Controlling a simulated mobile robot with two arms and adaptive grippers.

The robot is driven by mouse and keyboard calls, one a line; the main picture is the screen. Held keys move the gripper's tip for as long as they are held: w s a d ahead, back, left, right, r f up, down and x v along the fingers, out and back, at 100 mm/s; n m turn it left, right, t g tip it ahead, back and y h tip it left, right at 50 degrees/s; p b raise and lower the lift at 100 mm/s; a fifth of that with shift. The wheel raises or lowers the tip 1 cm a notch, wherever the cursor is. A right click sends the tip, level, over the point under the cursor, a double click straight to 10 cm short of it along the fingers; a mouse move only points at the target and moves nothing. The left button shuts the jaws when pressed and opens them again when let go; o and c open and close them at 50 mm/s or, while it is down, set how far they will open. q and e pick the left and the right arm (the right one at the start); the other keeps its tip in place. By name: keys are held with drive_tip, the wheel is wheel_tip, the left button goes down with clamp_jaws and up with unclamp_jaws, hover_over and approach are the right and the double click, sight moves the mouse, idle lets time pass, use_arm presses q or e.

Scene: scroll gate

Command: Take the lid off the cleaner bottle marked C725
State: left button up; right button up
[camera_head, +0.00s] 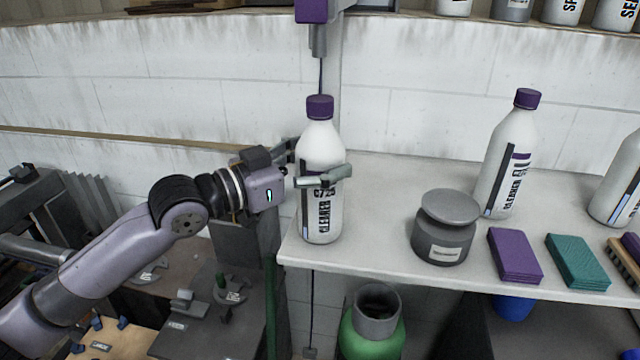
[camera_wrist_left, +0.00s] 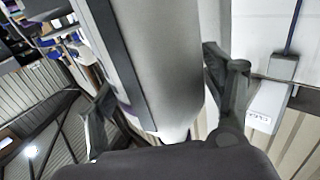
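The white cleaner bottle (camera_head: 321,222) with a purple lid (camera_head: 320,107) stands upright at the left end of the white shelf (camera_head: 400,172). Its label reads CLEANER with a code starting C72; the last character is partly covered. My left gripper (camera_head: 318,167) reaches in from the left, with one finger across the bottle's front and the other behind. In the left wrist view the bottle body (camera_wrist_left: 165,60) lies between the fingers, which appear to touch both sides. The lid is on the bottle. My right gripper is not in view.
A grey lidded jar (camera_head: 443,240) stands right of the bottle. Another purple-lidded cleaner bottle (camera_head: 512,150) stands farther right, with purple (camera_head: 514,255) and teal (camera_head: 577,261) sponges in front. A dark purple fixture (camera_head: 312,10) with a cord hangs above the bottle. A green cylinder (camera_head: 372,335) is below.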

use_arm(q)
drive_tip(key=shift+r, duration=0.1)
drive_tip(key=c, duration=1.1)
drive_tip(key=shift+o, duration=0.2)
drive_tip(key=shift+r, duration=0.1)
drive_tip(key=shift+r+b, duration=0.55)
drive_tip(key=shift+r, duration=0.15)
drive_tip(key=shift+s+a+r+b, duration=0.2)
drive_tip(key=shift+a+r+b, duration=0.2)
drive_tip(key=shift+r+b, duration=0.3)
drive_tip(key=b, duration=0.7)
approach(302, 146)
drive_tip(key=shift+v, duration=2.45)
drive_tip(key=shift+r, duration=0.15)
